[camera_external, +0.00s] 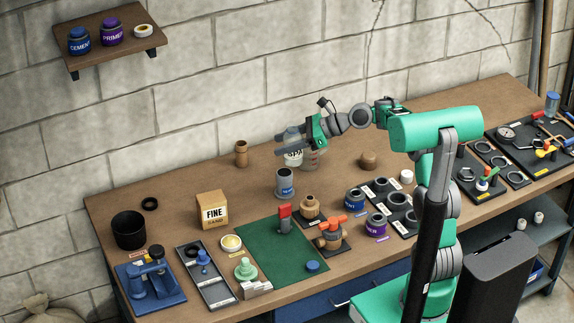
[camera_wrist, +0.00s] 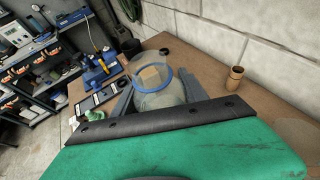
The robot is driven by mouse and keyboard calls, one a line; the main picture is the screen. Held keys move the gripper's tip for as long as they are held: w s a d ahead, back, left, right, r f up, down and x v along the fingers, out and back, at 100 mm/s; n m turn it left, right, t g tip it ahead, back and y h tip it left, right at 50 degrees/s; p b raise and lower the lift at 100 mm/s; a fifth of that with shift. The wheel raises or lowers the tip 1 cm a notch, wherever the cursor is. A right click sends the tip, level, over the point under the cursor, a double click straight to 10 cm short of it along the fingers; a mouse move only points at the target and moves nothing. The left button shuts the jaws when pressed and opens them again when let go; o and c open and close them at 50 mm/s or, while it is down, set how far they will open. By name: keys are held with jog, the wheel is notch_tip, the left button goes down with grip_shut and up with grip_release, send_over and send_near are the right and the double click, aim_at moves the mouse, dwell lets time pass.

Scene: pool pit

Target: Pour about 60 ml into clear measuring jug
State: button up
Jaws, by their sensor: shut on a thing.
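My gripper (camera_external: 291,145), at the end of the outstretched arm, is shut on a see-through vessel (camera_external: 292,134) above the back of the workbench. In the wrist view, the vessel (camera_wrist: 152,82) shows between the fingers, with a blue ring around it. A white label with dark letters shows just below the fingers. I cannot tell whether the held vessel touches the jug, or how much liquid is in either.
A grey can with a blue label (camera_external: 285,183) stands in front of the gripper. A brown wooden pot (camera_external: 241,154) stands to the left and a brown lump (camera_external: 368,161) to the right. A FINE box (camera_external: 212,211) and a green mat (camera_external: 262,249) lie nearer the front. The block wall is behind.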

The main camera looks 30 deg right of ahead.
jog(key=w+d+m+t+h+p, duration=0.3)
jog(key=w+d+m+p, duration=0.1)
jog(key=w+d, duration=0.8)
jog(key=w+d+m+t+h+p, duration=0.2)
jog(key=w+d+m+t+p, duration=0.15)
jog(key=w+d, duration=0.85)
notch_tip(320, 180, down, 7)
jog(key=s+d, duration=0.2)
jog(key=shift+s+d+r, duration=0.2)
jog(key=shift+s+d, duration=0.05)
jog(key=shift+s, duration=0.1)
jog(key=shift+a+f+n+g+h, duration=0.1)
jog(key=shift+f+n+g+h, duration=0.05)
jog(key=shift+n+g+h, duration=0.25)
